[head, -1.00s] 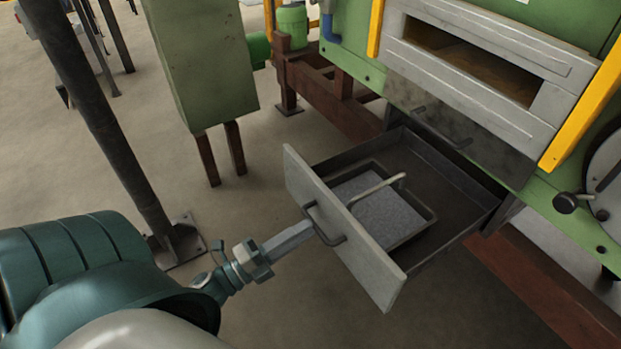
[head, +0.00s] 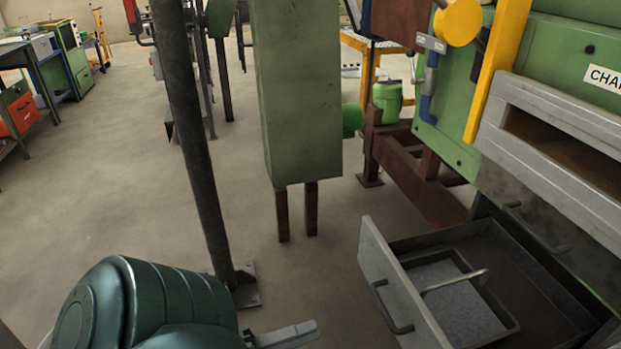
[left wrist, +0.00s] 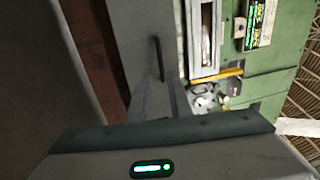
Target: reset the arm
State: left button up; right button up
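My left gripper (head: 292,334) shows at the bottom of the head view as a pale grey bar beyond the teal arm. It is left of the open drawer (head: 402,300) and apart from the drawer's dark handle (head: 390,308). Nothing shows in its grasp, but its finger gap cannot be made out. The drawer stands pulled out below the furnace (head: 565,115). Inside it is a dark tray (head: 512,325) of grey granular material, with a pale rod (head: 455,281) across it. The left wrist view shows a grey panel with a dark handle (left wrist: 158,58). My right gripper is not in view.
A dark post (head: 195,150) with a floor plate stands just behind my left arm. A green cabinet (head: 298,90) on brown legs stands between post and furnace. Open floor lies left of the post. Workbenches (head: 35,80) stand far left.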

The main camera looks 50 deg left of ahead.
pick_arm(q)
jog(key=shift+w, duration=0.1)
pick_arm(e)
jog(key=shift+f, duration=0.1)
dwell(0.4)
